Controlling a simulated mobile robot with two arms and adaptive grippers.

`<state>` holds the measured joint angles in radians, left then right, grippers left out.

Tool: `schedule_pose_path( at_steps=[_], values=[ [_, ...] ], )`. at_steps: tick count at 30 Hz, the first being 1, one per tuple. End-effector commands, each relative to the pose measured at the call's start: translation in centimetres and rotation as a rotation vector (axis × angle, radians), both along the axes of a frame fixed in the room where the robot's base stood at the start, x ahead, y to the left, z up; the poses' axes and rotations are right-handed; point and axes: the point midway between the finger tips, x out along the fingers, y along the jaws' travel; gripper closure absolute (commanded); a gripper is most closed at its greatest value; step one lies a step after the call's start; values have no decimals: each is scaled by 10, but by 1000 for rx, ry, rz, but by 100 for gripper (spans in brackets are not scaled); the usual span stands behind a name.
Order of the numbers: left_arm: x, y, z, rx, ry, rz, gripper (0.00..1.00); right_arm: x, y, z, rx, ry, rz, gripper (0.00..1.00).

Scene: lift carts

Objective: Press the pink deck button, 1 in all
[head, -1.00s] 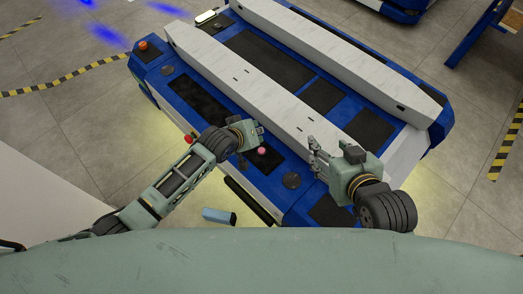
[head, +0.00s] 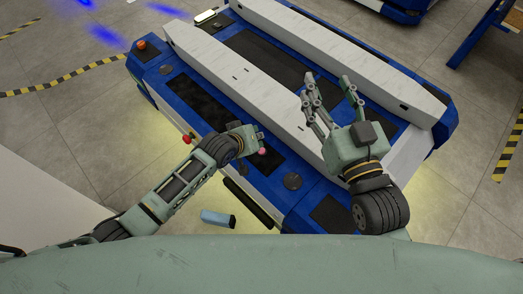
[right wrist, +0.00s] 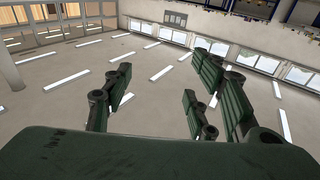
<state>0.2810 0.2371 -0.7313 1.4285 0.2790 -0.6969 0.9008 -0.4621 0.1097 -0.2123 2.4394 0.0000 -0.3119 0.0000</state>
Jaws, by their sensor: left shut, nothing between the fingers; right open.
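The pink deck button (head: 262,151) is a small round knob on the near blue edge of the lift cart (head: 190,83), partly hidden by my left gripper. My left gripper (head: 258,138) is shut and empty right beside the button; I cannot tell whether it touches it. My right gripper (head: 328,86) is open and empty, fingers pointing up and away above the cart's white rails. In the right wrist view my right gripper's fingers (right wrist: 160,95) are spread with nothing between them.
A red button (head: 141,44) sits at the cart's far left corner, and another red knob (head: 187,139) is on its near side. A round dark disc (head: 293,181) lies right of the pink button. A light blue object (head: 217,218) is below the cart's near edge.

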Motion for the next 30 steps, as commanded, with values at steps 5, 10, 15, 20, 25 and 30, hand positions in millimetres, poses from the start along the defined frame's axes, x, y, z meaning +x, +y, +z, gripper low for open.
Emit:
schedule_pose_path(
  at_steps=[5, 10, 15, 20, 25, 30],
  values=[
    [0, 0, -8, -1, 0, 1, 100, -1, 2, 17, 23, -86, 5, 47],
    [0, 0, -10, -1, 0, 1, 100, -3, 3, 25, 33, -125, 7, 47],
    [0, 0, -10, -1, 0, 1, 100, -3, 3, 27, 36, -132, 8, 47],
    [0, 0, -10, -1, 0, 1, 100, -3, 3, 27, 34, -132, 7, 47],
    [0, 0, -10, 0, 0, 0, 100, -3, 3, 27, 34, -132, 7, 47],
    [0, 0, -10, 0, 0, 0, 100, -3, 3, 27, 34, -131, 7, 47]
  ],
)
